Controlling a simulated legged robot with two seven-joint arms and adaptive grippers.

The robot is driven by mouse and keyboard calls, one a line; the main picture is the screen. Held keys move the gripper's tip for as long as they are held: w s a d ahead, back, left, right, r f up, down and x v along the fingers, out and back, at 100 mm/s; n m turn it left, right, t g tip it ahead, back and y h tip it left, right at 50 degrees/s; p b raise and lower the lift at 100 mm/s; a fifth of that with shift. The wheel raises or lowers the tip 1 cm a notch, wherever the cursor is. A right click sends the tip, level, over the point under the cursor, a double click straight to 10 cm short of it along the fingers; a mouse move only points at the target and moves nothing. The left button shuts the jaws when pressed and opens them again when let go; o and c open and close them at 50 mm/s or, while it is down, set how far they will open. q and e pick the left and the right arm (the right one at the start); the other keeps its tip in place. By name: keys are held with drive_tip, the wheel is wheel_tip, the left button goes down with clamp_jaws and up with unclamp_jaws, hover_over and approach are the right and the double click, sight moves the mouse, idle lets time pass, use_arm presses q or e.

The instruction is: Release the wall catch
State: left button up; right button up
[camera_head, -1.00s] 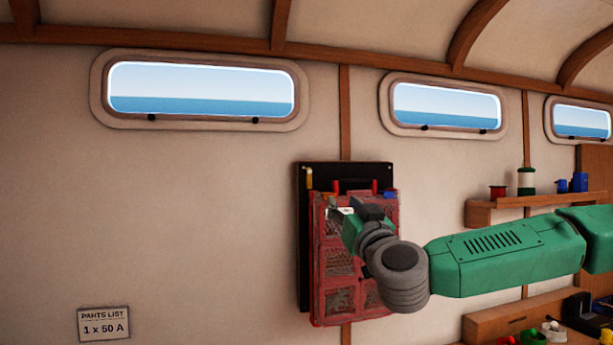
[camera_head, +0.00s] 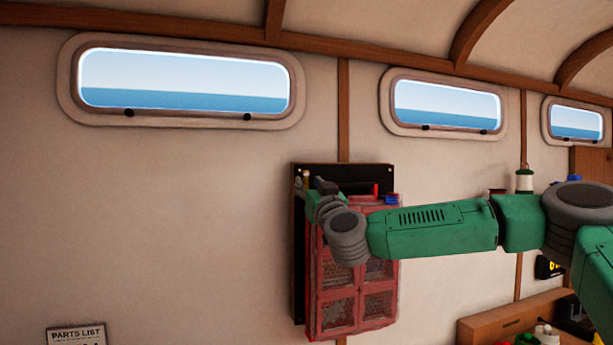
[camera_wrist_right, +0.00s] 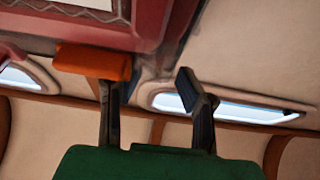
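A red mesh-fronted cabinet (camera_head: 352,305) hangs on a black backboard (camera_head: 297,280) on the wall. A small brass-coloured piece (camera_head: 305,177), possibly the catch, stands at the board's upper left. A red upright piece (camera_head: 376,189) stands at the top right. My right gripper (camera_head: 322,188) is at the cabinet's upper left corner, just beside the brass piece; contact cannot be told. In the right wrist view its two fingers (camera_wrist_right: 147,86) are apart, with nothing between them. An orange block (camera_wrist_right: 92,62) is at the left fingertip, below the red frame (camera_wrist_right: 120,35). My left gripper is out of view.
My right forearm crosses in front of the cabinet's upper right. A shelf area with a green-and-white spool (camera_head: 524,181) and a workbench (camera_head: 505,320) lie to the right. A parts list sign (camera_head: 76,336) is at lower left. The wall left of the cabinet is clear.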

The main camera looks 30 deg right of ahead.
drive_tip(key=shift+w+d+r, duration=0.1)
drive_tip(key=shift+w+r, duration=0.45)
drive_tip(key=shift+w, duration=0.15)
drive_tip(key=shift+w+d, duration=0.2)
drive_tip(key=shift+w, duration=0.15)
drive_tip(key=shift+d+f, duration=0.1)
drive_tip(key=shift+d, duration=0.15)
clamp_jaws()
drive_tip(key=shift+a, duration=0.2)
